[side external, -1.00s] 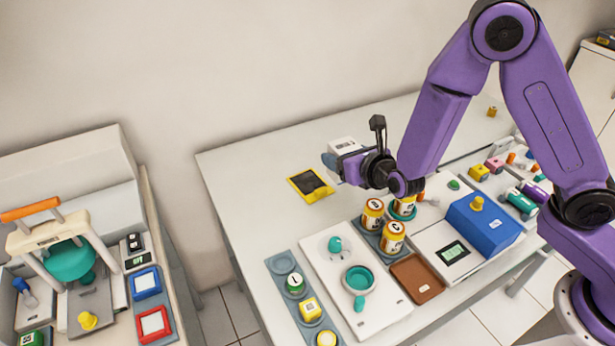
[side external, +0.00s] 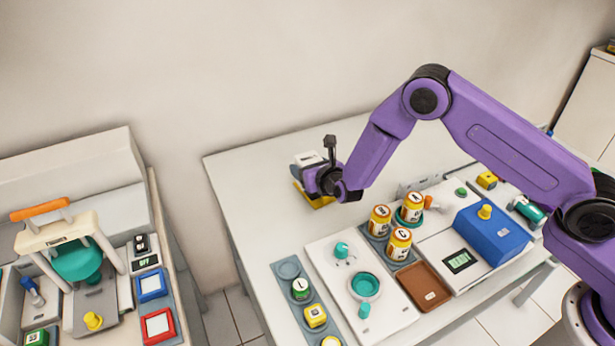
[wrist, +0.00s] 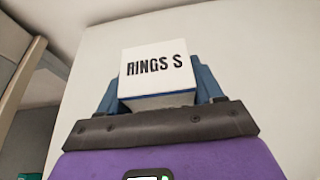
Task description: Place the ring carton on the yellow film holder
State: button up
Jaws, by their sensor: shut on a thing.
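The ring carton (wrist: 155,70) is a white box marked "RINGS S", held between the blue fingers of my gripper (wrist: 160,85) in the wrist view. In the side view the white carton (side external: 308,159) shows at the end of my gripper (side external: 305,170). I cannot tell whether the carton touches the holder.
Several white-and-yellow jars (side external: 399,243) stand right of the gripper. The table's back left (side external: 240,190) is clear.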

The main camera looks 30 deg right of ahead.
jog(key=shift+w+a+f, duration=0.1)
jog(key=shift+w+f, duration=0.1)
jog(key=shift+f, duration=1.55)
jog(key=o, duration=1.1)
jog(key=shift+f, duration=0.15)
jog(key=shift+c, duration=0.2)
jog(key=shift+s+r, duration=0.2)
jog(key=shift+r, duration=0.05)
jog(key=v, duration=1.1)
jog(key=shift+s, duration=0.3)
jog(key=shift+r, duration=0.25)
